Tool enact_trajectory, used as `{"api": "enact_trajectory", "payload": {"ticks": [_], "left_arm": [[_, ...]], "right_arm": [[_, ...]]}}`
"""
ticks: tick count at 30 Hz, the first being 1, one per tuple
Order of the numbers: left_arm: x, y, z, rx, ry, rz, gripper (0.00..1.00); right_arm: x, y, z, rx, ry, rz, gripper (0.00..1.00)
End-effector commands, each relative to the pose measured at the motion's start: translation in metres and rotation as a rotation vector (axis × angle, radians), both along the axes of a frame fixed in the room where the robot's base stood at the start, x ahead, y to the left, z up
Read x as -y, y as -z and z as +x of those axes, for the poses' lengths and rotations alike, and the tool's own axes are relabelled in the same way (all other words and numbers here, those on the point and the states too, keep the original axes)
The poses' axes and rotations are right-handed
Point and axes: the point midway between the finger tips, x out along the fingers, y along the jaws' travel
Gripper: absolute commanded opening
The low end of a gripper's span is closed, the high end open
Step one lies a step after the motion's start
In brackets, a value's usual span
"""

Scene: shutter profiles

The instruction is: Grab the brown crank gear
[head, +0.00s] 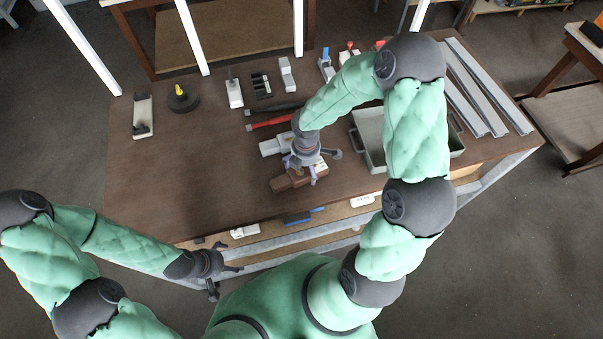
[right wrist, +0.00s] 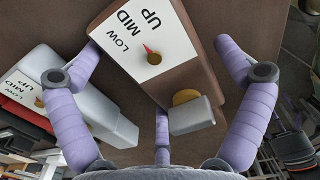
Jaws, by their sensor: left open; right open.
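The brown crank gear (head: 287,182) lies near the front middle of the table, partly hidden under my right gripper (head: 308,170). In the right wrist view, the brown crank gear (right wrist: 208,72) has a white face reading UP, MID, LOW with a red pointer, and a grey part at its near end. My right gripper (right wrist: 158,55) is open, with purple fingers on both sides of the gear and a third finger nearer the camera. I cannot tell whether they touch it. My left gripper (head: 226,280) is open and empty in front of the table's edge.
A similar white crank gear (head: 270,147) stands close behind the brown one and shows left of it in the wrist view (right wrist: 85,108). Red and black tools (head: 270,122) lie behind. A grey-green tray (head: 367,150) is to the right.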

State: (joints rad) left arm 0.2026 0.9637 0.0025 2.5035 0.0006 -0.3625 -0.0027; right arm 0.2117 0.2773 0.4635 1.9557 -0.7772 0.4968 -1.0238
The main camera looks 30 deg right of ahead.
Motion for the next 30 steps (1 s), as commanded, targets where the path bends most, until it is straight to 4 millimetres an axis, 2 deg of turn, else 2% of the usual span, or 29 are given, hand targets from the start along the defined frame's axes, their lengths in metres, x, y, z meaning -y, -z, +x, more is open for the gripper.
{"api": "enact_trajectory", "payload": {"ticks": [8,11,15,25,30], "left_arm": [[0.000,0.000,0.000,0.000,0.000,0.000,0.91],[0.000,0.000,0.000,0.000,0.000,0.000,0.91],[0.000,0.000,0.000,0.000,0.000,0.000,0.91],[0.000,0.000,0.000,0.000,0.000,0.000,0.91],[0.000,0.001,0.000,0.000,0.000,0.000,0.91]], "right_arm": [[0.000,0.003,0.000,0.000,0.000,0.000,1.00],[0.000,0.003,0.000,0.000,0.000,0.000,0.75],[0.000,0.003,0.000,0.000,0.000,0.000,0.35],[0.000,0.002,0.000,0.001,0.000,0.000,0.34],[0.001,-0.009,0.001,0.003,0.001,-0.001,0.34]]}}
